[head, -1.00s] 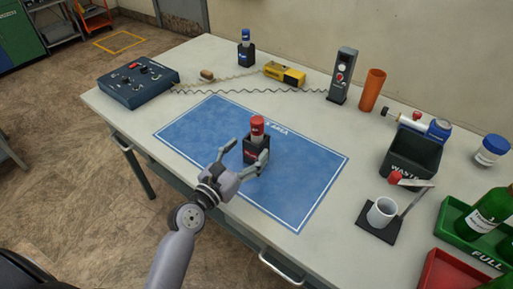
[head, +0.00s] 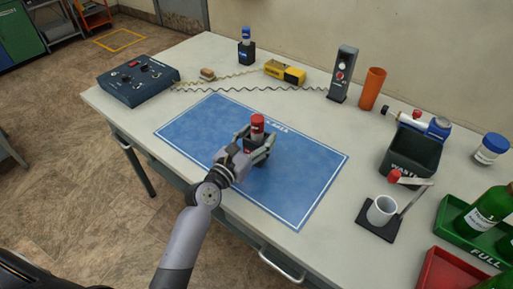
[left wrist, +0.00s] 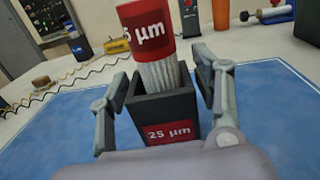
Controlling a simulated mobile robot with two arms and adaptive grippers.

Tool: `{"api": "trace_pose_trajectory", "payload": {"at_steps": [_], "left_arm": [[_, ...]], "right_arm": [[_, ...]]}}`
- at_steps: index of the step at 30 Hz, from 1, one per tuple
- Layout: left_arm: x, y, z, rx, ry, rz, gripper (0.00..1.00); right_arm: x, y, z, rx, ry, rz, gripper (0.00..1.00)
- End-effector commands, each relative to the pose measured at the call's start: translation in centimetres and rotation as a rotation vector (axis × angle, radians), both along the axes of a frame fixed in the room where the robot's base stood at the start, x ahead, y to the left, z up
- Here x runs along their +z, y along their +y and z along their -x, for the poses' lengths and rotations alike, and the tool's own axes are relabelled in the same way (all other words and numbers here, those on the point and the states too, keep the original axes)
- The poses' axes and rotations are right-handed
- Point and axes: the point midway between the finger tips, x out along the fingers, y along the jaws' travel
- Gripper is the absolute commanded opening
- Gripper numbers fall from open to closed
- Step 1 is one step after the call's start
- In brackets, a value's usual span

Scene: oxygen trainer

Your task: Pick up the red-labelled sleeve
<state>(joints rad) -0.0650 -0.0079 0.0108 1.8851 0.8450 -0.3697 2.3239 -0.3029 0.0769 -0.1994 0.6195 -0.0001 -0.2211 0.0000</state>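The red-labelled sleeve (head: 257,126) stands upright in a dark square holder (left wrist: 165,108) on the blue mat. In the left wrist view the sleeve (left wrist: 148,35) has a wide red band reading "µm" and a white pleated lower part that goes down into the holder. The holder's front has a red "25 µm" label. My left gripper (head: 255,139) is open, one finger on each side of the sleeve and holder. In the left wrist view the fingers (left wrist: 160,75) stand apart from the sleeve. My right gripper is not in view.
A blue-labelled sleeve in a dark holder (head: 246,48) stands at the back. A control box (head: 138,82), yellow device (head: 285,72), upright meter (head: 343,75) and orange tube (head: 372,90) line the far side. The waste bin (head: 411,153) and white cup (head: 381,210) are right. The mat (head: 190,130) is otherwise clear.

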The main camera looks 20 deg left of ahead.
Motion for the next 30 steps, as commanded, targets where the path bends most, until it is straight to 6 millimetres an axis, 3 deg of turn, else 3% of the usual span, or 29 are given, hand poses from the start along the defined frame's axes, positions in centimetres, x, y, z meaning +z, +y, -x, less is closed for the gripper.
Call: {"api": "trace_pose_trajectory", "payload": {"at_steps": [18,30], "left_arm": [[0.08,0.01,0.01,0.000,-0.002,0.001,0.16],[0.82,-0.11,-0.12,0.000,-0.002,0.001,0.16]], "right_arm": [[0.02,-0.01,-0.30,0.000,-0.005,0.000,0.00],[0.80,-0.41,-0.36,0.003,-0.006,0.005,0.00]]}}
